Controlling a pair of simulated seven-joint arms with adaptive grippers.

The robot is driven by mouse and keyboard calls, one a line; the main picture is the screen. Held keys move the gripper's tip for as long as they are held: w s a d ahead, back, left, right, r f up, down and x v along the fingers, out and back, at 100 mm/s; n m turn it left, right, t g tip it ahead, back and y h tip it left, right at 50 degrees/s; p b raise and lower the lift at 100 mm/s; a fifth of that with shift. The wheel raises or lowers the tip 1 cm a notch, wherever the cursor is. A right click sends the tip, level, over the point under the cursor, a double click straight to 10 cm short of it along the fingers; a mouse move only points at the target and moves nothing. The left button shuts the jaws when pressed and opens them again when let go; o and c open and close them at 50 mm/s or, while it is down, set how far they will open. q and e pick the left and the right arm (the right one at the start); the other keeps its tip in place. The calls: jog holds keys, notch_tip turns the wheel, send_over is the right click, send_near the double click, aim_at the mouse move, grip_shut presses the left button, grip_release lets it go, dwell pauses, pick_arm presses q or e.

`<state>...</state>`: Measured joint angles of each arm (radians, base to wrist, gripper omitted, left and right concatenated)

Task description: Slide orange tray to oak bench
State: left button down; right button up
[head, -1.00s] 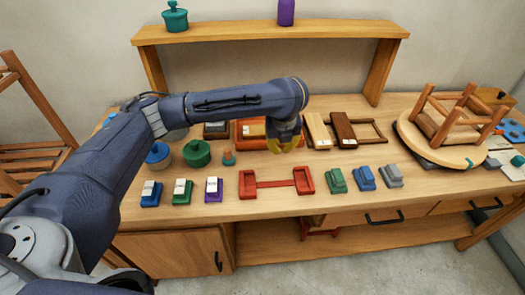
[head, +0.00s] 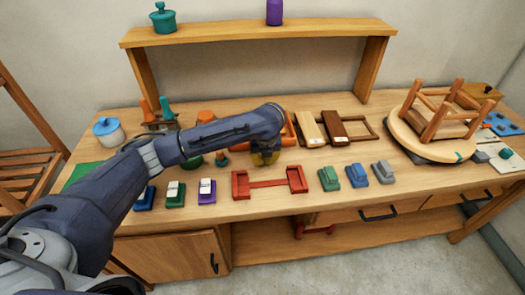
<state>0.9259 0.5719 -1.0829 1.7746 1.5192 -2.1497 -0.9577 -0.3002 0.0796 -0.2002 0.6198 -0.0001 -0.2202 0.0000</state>
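The orange tray (head: 289,131) lies at the back of the workbench, mostly hidden behind my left arm. Only its right end shows, beside a light wood board. The light wood workbench (head: 345,212), which I take for the oak bench, fills the middle of the view. My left gripper (head: 265,158) points down over the bench just in front of the tray. Its yellowish fingertips are small and partly hidden, so I cannot tell whether they are open or touch anything. My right gripper is not in view.
A red two-ended holder (head: 269,184) lies in front of the gripper. Light (head: 310,130) and dark (head: 334,128) boards lie to the right. Small coloured blocks line the front. An upturned stool (head: 440,115) stands at the right. A raised shelf (head: 258,32) spans the back.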

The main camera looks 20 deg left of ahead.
pick_arm(q)
jog(key=shift+w+a+r, duration=0.1)
jog(key=shift+w+a, duration=0.3)
jog(key=shift+w, duration=0.4)
jog(key=shift+w+a+r, duration=0.1)
jog(key=shift+w+a, duration=0.3)
jog(key=shift+w, duration=0.4)
